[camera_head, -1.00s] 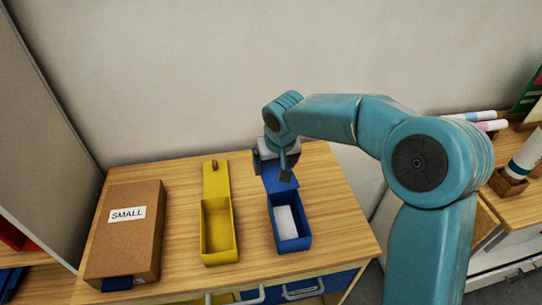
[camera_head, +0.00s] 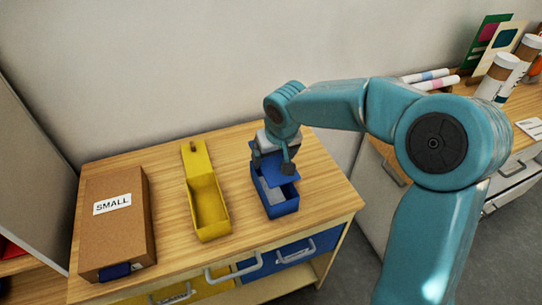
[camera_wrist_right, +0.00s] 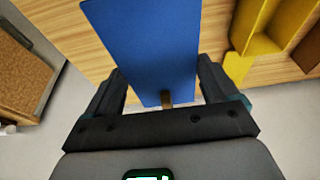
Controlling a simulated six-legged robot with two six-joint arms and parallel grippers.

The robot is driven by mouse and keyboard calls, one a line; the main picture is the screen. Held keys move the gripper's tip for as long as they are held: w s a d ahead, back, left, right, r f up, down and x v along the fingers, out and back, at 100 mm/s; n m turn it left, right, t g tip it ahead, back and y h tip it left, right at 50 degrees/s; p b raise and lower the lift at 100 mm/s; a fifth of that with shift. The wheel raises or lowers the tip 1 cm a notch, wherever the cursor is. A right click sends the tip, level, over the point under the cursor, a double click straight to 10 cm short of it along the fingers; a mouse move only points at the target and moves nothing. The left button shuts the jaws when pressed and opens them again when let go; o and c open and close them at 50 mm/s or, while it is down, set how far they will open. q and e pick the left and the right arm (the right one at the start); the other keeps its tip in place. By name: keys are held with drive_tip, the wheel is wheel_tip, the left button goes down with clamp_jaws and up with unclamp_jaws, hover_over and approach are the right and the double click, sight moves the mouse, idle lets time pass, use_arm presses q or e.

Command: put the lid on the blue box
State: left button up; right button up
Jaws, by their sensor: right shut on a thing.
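The blue box (camera_head: 285,208) stands open at the front on the wooden table, with something pale inside. My right gripper (camera_head: 272,164) is shut on the blue lid (camera_head: 262,158), which is over the rear part of the box and covers some of its opening. In the right wrist view the blue lid (camera_wrist_right: 145,45) lies ahead of my gripper (camera_wrist_right: 163,95), with a small brown knob between the fingers. I cannot tell whether the lid touches the box rim. My left gripper is not in view.
A yellow box (camera_head: 210,215) stands open to the left, its yellow lid (camera_head: 195,158) behind it. A brown carton marked SMALL (camera_head: 113,235) is farther left. Drawers with handles (camera_head: 295,252) are below the table edge.

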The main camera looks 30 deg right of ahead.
wheel_tip(320, 180, down, 5)
drive_tip(key=b, duration=0.3)
drive_tip(key=shift+d+r, duration=0.1)
drive_tip(key=shift+f+b, duration=0.4)
drive_tip(key=shift+b, duration=0.15)
drive_tip(key=shift+f+b, duration=0.4)
drive_tip(key=shift+b, duration=0.2)
idle(0.5)
drive_tip(key=shift+s+f+b, duration=0.25)
drive_tip(key=shift+f+b, duration=0.1)
drive_tip(key=shift+b, duration=0.05)
idle(0.7)
